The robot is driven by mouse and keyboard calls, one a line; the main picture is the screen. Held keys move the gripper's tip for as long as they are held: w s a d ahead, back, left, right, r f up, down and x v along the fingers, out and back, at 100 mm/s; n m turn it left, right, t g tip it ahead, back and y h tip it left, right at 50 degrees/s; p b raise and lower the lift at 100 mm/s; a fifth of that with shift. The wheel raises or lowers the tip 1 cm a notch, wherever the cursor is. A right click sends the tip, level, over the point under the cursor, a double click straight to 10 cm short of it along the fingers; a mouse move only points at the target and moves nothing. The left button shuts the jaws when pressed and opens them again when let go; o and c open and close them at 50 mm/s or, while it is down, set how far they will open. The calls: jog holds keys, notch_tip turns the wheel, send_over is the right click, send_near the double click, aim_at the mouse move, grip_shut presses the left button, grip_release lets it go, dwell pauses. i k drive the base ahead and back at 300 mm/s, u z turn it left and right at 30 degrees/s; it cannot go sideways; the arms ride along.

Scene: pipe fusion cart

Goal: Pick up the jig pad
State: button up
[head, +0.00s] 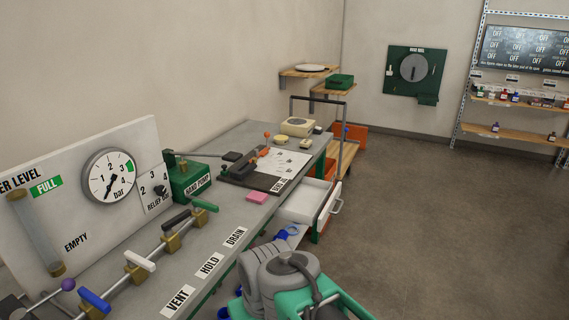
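No thing in view carries a readable label "jig pad". A small pink pad (258,197) lies flat on the grey bench top, in front of a dark board (238,173). The dark board holds black and orange fittings, with a small label at its front edge that is too small to read surely. A white printed sheet (284,162) lies beside it. I cannot tell surely which of these is the jig pad. My grey and teal arm shows at the bottom centre, apart from the bench top items. My gripper's fingers do not show.
A green hand pump (190,181), a pressure gauge (109,175) and a row of valves stand left on the bench (210,262). An open white drawer (304,203) juts out at the right. A cart (341,157) stands behind. The floor at right is clear.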

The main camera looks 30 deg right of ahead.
aim_at(306, 144)
jog(key=z, duration=0.05)
jog(key=k, duration=0.5)
jog(key=z, duration=1.4)
jog(key=i, duration=5.45)
jog(key=u, duration=5.25)
